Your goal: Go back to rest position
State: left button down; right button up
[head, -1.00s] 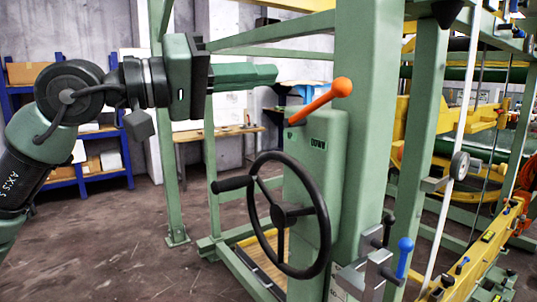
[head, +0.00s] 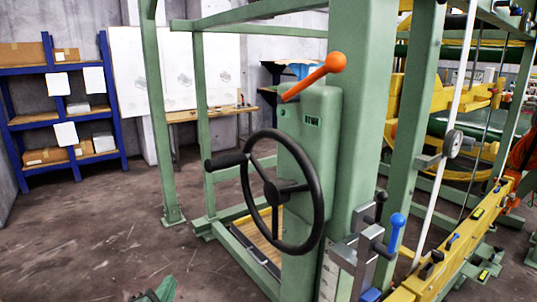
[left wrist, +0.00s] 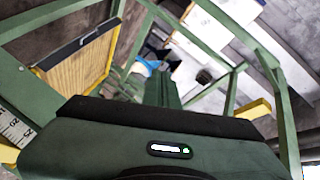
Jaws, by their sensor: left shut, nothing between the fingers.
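My left gripper (left wrist: 165,90) is shut and empty; in the left wrist view its green fingers reach out beyond the dark gripper body. In the head view only a small green piece of the left gripper (head: 155,291) shows at the bottom edge, low in front of the machine. It is apart from the black handwheel (head: 316,190) and the orange lever (head: 318,75), which points up to the right. The rest of my left arm is out of the head view. My right gripper is not in view.
The green machine frame (head: 352,130) fills the middle. Blue-knobbed levers (head: 397,232) and a yellow rail (head: 455,255) stand at the lower right. A blue shelf (head: 65,120) with boxes stands at the back left. The floor (head: 90,225) at left is clear.

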pick_arm(q)
jog(key=s+f+n+g+h, duration=0.1)
jog(key=s+f+n+g, duration=0.45)
jog(key=s+f, duration=0.65)
jog(key=s+f+n+g+h, duration=0.1)
jog(key=s+f+n+g, duration=0.3)
jog(key=s+f+g, duration=0.55)
jog(key=s+f, duration=0.3)
jog(key=f, duration=0.7)
jog(key=s+f+t, duration=0.1)
jog(key=s+f, duration=0.2)
jog(key=f, duration=0.6)
jog(key=s+f, duration=0.3)
jog(key=f, duration=0.7)
jog(key=s+a+f+p, duration=0.1)
jog(key=s+a+f, duration=0.1)
jog(key=s+f, duration=1)
jog(key=s, duration=0.3)
jog(key=shift+s+f+g, duration=0.15)
jog(key=shift+f+g, duration=0.2)
jog(key=shift+g, duration=0.05)
jog(key=shift+a, duration=0.1)
